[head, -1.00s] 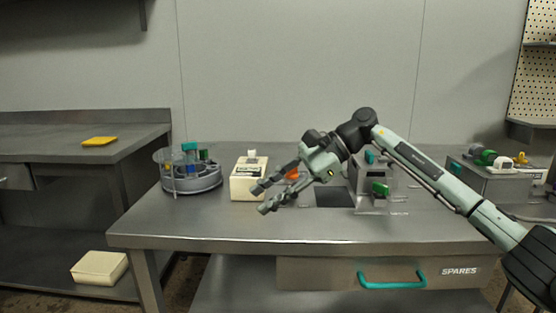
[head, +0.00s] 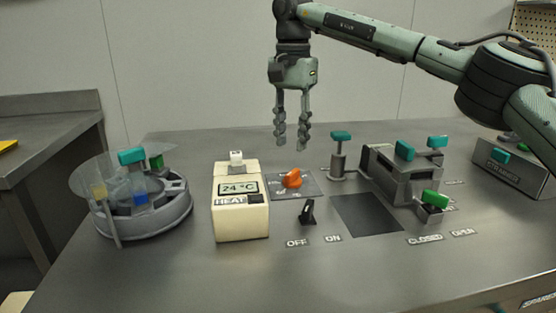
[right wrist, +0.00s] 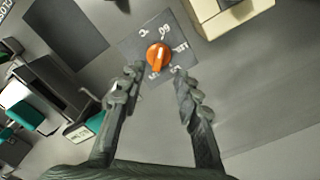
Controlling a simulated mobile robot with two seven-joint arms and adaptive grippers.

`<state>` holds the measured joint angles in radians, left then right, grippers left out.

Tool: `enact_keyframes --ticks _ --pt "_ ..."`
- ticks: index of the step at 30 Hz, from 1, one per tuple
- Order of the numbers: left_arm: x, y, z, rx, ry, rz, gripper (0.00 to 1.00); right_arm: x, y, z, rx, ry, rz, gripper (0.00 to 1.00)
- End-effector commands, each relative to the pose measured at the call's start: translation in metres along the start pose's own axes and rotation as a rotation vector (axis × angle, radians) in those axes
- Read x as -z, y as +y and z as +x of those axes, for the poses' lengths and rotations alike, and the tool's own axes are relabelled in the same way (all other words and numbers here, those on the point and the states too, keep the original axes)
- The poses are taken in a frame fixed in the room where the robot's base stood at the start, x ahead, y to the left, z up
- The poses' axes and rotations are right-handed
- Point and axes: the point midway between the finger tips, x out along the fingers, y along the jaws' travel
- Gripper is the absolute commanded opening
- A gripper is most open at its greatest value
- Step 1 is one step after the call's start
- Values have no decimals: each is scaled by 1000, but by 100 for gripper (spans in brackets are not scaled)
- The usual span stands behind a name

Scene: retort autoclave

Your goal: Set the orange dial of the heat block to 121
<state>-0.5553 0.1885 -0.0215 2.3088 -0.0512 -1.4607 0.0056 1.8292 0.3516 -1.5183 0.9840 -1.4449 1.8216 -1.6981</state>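The orange dial (head: 292,179) sits on a grey plate (head: 312,186) with markings, just right of the cream heat block (head: 240,205), whose display reads 24 °C. In the right wrist view the dial (right wrist: 159,56) shows a pale pointer line; the plate's markings are partly legible. My right gripper (head: 293,143) points down, open and empty, above and behind the dial in the head view. In the right wrist view its fingers (right wrist: 158,85) are spread on either side just short of the dial, not touching it. My left gripper is not in view.
A black switch (head: 308,212) stands by OFF and ON labels. A teal-topped post (head: 339,158) and a grey device with teal and green handles (head: 393,177) stand to the right. A round carousel with a clear cover (head: 140,212) is at left. The front table area is clear.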

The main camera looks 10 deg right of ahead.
Motion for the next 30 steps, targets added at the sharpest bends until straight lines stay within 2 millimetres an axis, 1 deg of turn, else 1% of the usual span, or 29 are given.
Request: enact_keyframes --ticks 5,9,15,19,26,30 --pt "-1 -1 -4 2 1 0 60 0 1 24 -4 -2 0 33" --pt "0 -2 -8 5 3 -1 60 0 1 47 -2 -3 -1 33" --pt "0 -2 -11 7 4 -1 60 -1 0 71 -1 -2 0 33" --pt "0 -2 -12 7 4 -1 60 -1 0 76 0 -2 0 33" --pt "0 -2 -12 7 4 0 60 -1 0 77 0 -2 0 33" --pt "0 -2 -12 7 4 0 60 -1 0 77 0 -2 0 17"
